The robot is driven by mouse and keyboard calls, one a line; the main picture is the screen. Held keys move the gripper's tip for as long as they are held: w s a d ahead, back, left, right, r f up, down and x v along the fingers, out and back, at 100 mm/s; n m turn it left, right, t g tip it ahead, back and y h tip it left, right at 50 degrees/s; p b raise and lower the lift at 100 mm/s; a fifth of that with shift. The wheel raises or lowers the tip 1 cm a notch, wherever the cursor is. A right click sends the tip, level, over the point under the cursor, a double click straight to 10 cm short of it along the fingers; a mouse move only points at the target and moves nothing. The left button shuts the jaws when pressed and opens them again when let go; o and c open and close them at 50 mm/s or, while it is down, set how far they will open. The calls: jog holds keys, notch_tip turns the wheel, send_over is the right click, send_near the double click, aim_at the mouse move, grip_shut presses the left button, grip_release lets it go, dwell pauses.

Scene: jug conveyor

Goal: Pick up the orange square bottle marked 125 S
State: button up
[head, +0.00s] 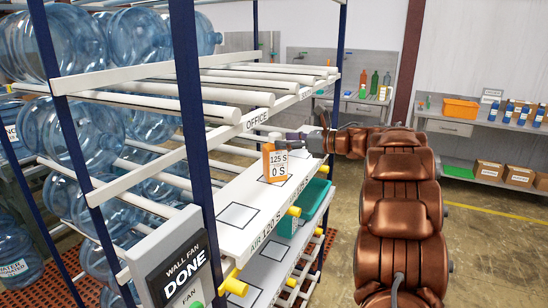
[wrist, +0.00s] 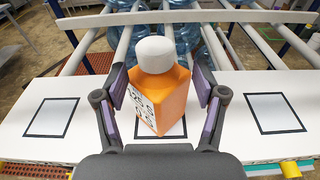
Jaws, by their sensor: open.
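The orange square bottle (head: 271,164) stands upright on a white shelf board (head: 247,185) of the rack in the head view. Its white label reads 125 S and 0 S. In the wrist view the bottle (wrist: 172,103) stands on the middle outlined square, with its white round cap (wrist: 157,55) toward the camera and the label on its left face. My gripper (wrist: 160,93) is open, with one finger on each side of the bottle. Gaps show between the fingers and the bottle.
Empty outlined squares lie left (wrist: 51,117) and right (wrist: 274,113) of the bottle. White rails (head: 190,112) and large blue water jugs (head: 132,37) fill the rack. A teal tray (head: 314,200) sits below the board. A blue post (head: 189,110) stands at the front.

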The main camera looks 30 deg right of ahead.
jog(key=shift+a+r+p+x, duration=0.1)
jog(key=shift+p+x, duration=0.35)
jog(key=shift+x, duration=0.5)
jog(key=shift+a+r+p+x, duration=0.1)
jog(key=shift+p+x, duration=0.3)
jog(key=shift+x, duration=0.6)
jog(key=shift+s, duration=0.1)
grip_shut()
